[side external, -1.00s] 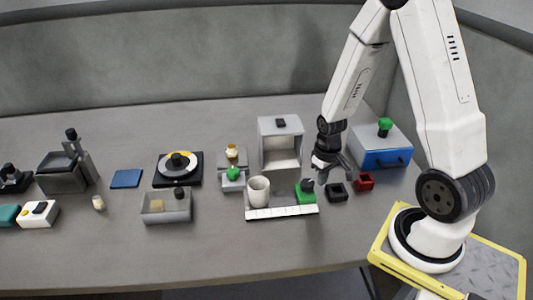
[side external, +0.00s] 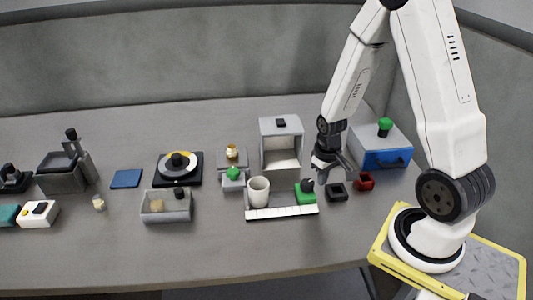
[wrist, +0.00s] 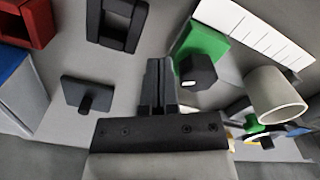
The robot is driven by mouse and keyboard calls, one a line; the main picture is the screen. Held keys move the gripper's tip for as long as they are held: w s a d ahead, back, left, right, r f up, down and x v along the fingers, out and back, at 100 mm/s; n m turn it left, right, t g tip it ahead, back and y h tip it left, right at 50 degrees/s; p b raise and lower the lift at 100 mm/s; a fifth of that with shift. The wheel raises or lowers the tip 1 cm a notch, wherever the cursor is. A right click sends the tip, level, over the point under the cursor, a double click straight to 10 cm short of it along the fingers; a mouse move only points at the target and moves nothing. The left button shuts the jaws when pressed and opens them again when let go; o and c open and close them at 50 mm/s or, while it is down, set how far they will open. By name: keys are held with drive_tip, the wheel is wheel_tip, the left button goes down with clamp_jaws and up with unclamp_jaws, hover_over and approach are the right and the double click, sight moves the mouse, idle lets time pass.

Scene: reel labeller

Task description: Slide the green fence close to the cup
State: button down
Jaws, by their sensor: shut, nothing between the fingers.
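The green fence (side external: 305,194) has a black knob on top and sits at the right part of a white marked strip (side external: 282,212). The pale cup (side external: 258,190) stands upright behind the strip's left part, with a gap between it and the fence. In the wrist view the fence (wrist: 205,48) and cup (wrist: 276,95) lie to the right of the fingers. My gripper (side external: 334,178) is shut and empty, to the right of and behind the fence. In the wrist view my gripper (wrist: 159,62) shows its fingers together, just left of the fence's black knob and apparently apart from it.
A grey open housing (side external: 281,140) is behind the cup. Bare table lies in front of the strip.

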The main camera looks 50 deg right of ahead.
sight(320, 197)
drive_tip(key=shift+f, duration=2.65)
drive_tip(key=shift+r, duration=0.6)
idle(0.4)
